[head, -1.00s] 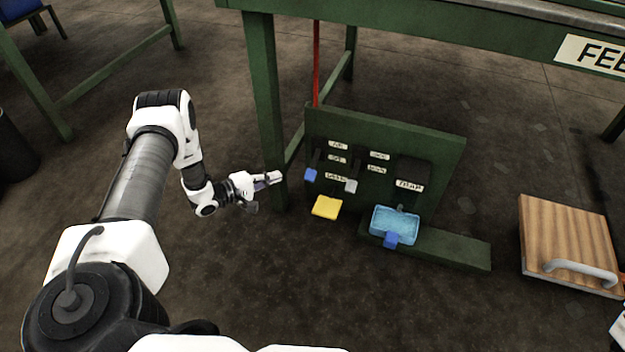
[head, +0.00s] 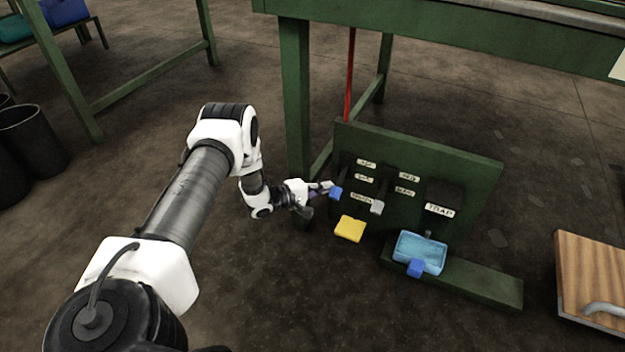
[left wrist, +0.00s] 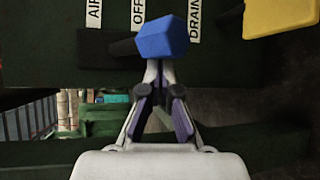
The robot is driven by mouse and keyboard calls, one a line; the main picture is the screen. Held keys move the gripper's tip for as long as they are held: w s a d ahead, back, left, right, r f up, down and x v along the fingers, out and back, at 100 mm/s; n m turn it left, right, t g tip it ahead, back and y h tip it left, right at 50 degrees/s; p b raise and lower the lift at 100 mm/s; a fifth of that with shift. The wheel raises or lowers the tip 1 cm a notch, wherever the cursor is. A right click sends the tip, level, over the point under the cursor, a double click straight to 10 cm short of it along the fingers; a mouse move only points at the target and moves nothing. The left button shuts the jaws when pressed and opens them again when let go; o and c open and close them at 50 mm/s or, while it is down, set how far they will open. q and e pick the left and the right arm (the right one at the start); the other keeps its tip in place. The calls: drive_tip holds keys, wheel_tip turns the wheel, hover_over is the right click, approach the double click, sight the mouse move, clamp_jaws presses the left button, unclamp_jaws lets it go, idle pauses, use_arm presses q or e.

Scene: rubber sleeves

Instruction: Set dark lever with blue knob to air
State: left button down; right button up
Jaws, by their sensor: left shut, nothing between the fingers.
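The blue knob (head: 336,193) sits on the end of a dark lever on the left of the green panel (head: 440,160). Labels AIR (head: 367,163), OFF and DRAIN run top to bottom beside it. In the left wrist view the blue knob (left wrist: 162,38) appears between the OFF (left wrist: 138,12) and DRAIN (left wrist: 195,20) labels, with part of the dark lever (left wrist: 124,47) showing to its left. My left gripper (head: 325,187) is shut and empty. Its tips (left wrist: 160,64) meet the knob's edge in the picture; I cannot tell whether they touch.
A lever with a grey knob (head: 377,207) stands just right of the blue one. A yellow block (head: 350,229) is below them. A blue tray (head: 420,252) is at the lower right. A green table leg (head: 296,100) rises close behind my left gripper.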

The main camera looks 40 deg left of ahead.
use_arm(q)
drive_tip(key=shift+w+d, duration=0.1)
drive_tip(key=shift+w, duration=0.2)
use_arm(e)
drive_tip(key=shift+f, duration=0.1)
use_arm(q)
drive_tip(key=shift+s+r+g+p, duration=0.15)
drive_tip(key=shift+r+g+p, duration=0.15)
drive_tip(key=shift+p, duration=0.3)
use_arm(e)
drive_tip(key=shift+r, duration=0.55)
